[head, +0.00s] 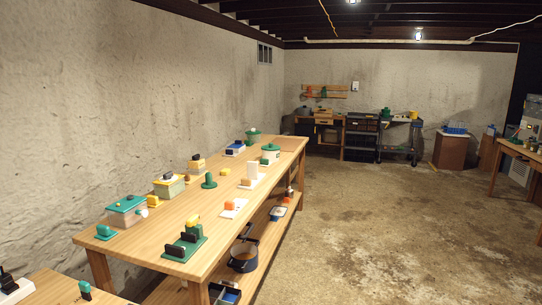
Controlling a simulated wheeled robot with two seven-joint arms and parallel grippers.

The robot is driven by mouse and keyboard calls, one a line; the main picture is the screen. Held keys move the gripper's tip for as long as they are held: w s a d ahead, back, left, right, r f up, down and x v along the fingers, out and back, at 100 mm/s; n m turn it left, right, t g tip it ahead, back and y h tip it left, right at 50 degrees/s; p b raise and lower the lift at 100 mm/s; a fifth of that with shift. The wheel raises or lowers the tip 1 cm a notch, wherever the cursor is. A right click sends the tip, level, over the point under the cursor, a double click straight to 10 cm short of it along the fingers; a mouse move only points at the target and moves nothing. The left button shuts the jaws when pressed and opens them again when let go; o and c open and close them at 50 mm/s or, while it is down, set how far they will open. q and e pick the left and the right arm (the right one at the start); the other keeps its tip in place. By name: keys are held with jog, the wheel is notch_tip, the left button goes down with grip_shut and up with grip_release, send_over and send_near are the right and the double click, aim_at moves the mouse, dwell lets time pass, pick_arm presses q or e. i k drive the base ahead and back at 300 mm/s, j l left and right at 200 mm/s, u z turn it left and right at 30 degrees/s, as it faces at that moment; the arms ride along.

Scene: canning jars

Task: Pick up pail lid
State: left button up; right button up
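Neither of my grippers is in the head view. A dark, round, pail-like container (243,257) stands on the lower shelf of the long wooden table. A pot with a green lid (270,147) stands near the far end of the tabletop, and another green-topped pot (253,133) is behind it. A low green round thing with a knob (209,182) lies mid-table. I cannot tell for certain which of these is the pail lid.
The long wooden table (170,237) runs along the left wall and holds several boxes and small items, including a green-lidded box (127,207). Another table edge (55,291) is at lower left. The concrete floor (390,220) is open to the right.

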aim_at(270, 147)
jog(key=i+l+z, duration=0.25)
jog(key=i, duration=0.3)
jog(key=i+l+z, duration=0.2)
jog(key=i, duration=0.4)
jog(key=i+l+z, duration=0.25)
jog(key=i, duration=1.5)
jog(key=i+u, duration=0.1)
jog(key=i, duration=1.05)
jog(key=i+u, duration=0.25)
jog(key=i, duration=0.3)
jog(key=i+l+u, duration=0.25)
jog(key=i, duration=0.25)
